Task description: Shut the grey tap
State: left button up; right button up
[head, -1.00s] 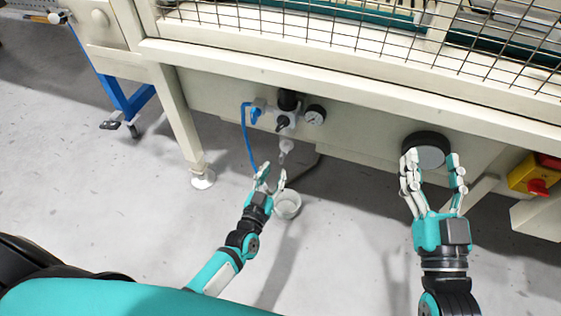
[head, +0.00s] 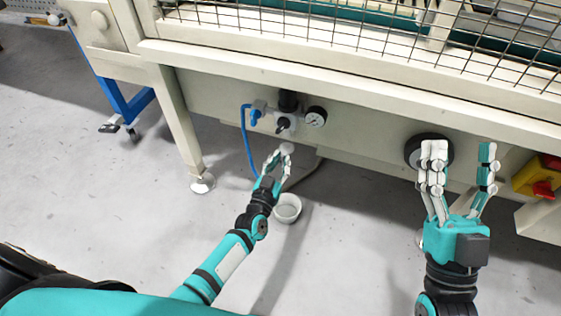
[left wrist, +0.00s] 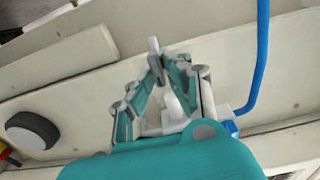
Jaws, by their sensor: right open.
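The grey tap (left wrist: 154,64) shows as a small grey piece between the fingertips in the left wrist view. It hangs below the air unit (head: 285,122) under the machine, and in the head view the fingers mostly hide it. My left gripper (head: 279,157) is at the tap, with a finger on either side. In the left wrist view my left gripper (left wrist: 156,72) has its fingertips drawn close together around the tap; whether they press on it I cannot tell. My right gripper (head: 462,150) is open and empty in front of a black round knob (head: 412,150).
A pressure gauge (head: 316,117) and a blue hose (head: 246,140) flank the air unit. A red and yellow switch (head: 540,183) is at the right. A machine leg (head: 185,130) stands at the left.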

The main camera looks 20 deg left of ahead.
pick_arm(q)
grip_shut()
jog(key=shift+r, duration=0.1)
